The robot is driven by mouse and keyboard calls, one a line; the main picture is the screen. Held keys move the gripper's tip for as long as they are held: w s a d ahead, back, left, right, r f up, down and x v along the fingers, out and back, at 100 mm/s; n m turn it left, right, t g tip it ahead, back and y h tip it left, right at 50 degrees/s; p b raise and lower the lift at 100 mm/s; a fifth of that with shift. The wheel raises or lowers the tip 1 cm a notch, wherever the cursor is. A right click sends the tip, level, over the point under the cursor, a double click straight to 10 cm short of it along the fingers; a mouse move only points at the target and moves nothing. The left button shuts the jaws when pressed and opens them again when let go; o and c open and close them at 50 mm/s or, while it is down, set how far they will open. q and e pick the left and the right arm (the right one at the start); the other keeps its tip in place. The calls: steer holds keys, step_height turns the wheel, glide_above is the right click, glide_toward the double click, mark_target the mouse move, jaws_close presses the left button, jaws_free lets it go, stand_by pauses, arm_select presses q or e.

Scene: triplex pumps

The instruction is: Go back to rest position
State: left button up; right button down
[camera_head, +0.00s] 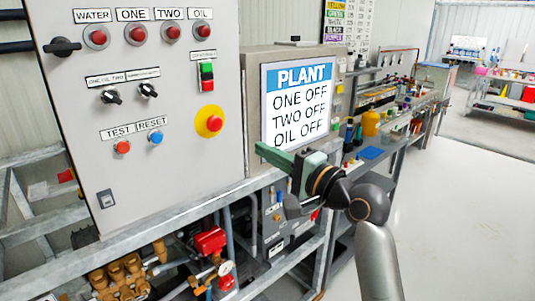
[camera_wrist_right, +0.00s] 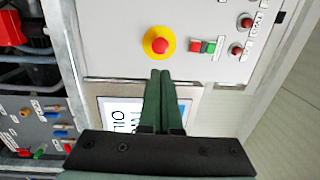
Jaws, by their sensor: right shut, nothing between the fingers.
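My right gripper (camera_head: 260,149) reaches in from the right in the head view, its green fingers pointing left. It is shut and empty, in front of the lower edge of the plant screen (camera_head: 296,103). In the right wrist view the closed fingers (camera_wrist_right: 160,76) point toward the panel, with the yellow-ringed red emergency button (camera_wrist_right: 159,45) just beyond their tips in the picture. That button (camera_head: 211,122) is left of the gripper in the head view. The fingers do not appear to touch anything. My left gripper is not in view.
A grey control panel (camera_head: 75,125) with lamps, switches and buttons stands at left on a metal frame. Brass pump parts and a red-handled valve (camera_head: 210,241) sit below. A cluttered workbench (camera_head: 392,141) runs behind my right arm. The floor (camera_head: 470,215) at right is clear.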

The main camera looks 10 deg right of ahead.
steer(key=s+d+f+n+g+h, duration=0.1)
steer(key=s+d+f+h, duration=0.1)
steer(key=f, duration=0.7)
steer(key=s+d+f+n+h, duration=0.1)
steer(key=d+f+h, duration=0.1)
steer(key=f, duration=0.8)
steer(key=s+d+f+n+g+h, duration=0.1)
steer(key=s+d+f+h, duration=0.1)
steer(key=f, duration=0.7)
steer(key=s+d+f+n+g+h, duration=0.1)
steer(key=s+f+n, duration=0.3)
steer(key=s+f, duration=0.7)
steer(key=s+d+f+n+g+h, duration=0.2)
steer(key=s+d+f+n, duration=0.2)
steer(key=s+f, duration=0.6)
steer(key=s+n, duration=0.1)
steer(key=s, duration=0.3)
steer(key=shift+f+n, duration=0.3)
steer(key=shift+f, duration=0.05)
steer(key=shift+w+a+g, duration=0.1)
steer(key=shift+g, duration=0.2)
